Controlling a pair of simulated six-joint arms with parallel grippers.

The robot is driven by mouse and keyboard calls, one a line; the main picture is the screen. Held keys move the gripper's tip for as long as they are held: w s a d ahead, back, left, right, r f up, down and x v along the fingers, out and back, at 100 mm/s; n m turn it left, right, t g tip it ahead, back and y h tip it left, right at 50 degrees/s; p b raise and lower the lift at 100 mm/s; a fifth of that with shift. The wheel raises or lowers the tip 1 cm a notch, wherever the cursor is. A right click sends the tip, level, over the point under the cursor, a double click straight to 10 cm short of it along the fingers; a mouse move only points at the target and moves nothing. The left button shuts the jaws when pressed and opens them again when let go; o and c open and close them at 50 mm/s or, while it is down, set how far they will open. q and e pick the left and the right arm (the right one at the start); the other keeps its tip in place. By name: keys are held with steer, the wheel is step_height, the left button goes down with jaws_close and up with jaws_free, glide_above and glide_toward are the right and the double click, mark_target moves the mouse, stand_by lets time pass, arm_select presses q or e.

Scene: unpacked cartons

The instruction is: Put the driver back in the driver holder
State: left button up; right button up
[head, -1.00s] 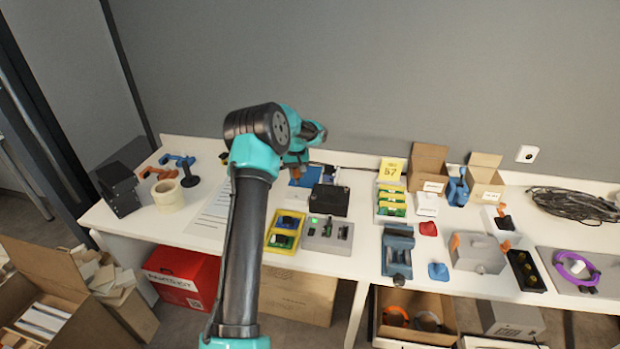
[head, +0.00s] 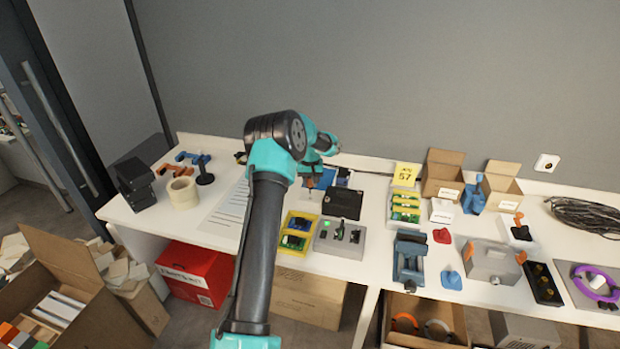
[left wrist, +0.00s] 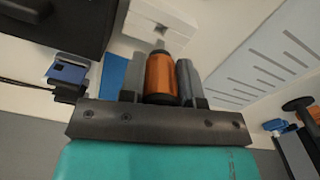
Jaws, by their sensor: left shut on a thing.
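The driver, with an orange handle (left wrist: 161,78), is in my left gripper (left wrist: 162,84). The grey fingers are shut on either side of the handle, and a short grey tip shows past it. In the head view my left gripper (head: 309,183) is small and partly hidden by my arm, over the back of the table, left of the black box. A pale block with a dark square opening (left wrist: 163,29) lies past the driver's tip in the left wrist view; it may be the driver holder, but I cannot tell for sure. My right gripper is not in view.
A black box (head: 342,203) stands close to the right of the gripper. A blue panel (left wrist: 115,76) lies beside it. A yellow tray (head: 283,241) and a grey fixture (head: 326,246) stand in front. A printed sheet (head: 228,208) lies to the left.

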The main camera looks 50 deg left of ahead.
mark_target(310, 190)
arm_select(q)
steer(key=shift+f, duration=0.45)
steer(key=shift+f, duration=1.9)
steer(key=o, duration=1)
steer(key=shift+o, duration=0.2)
step_height(310, 190, up, 17)
steer(key=shift+r, duration=0.2)
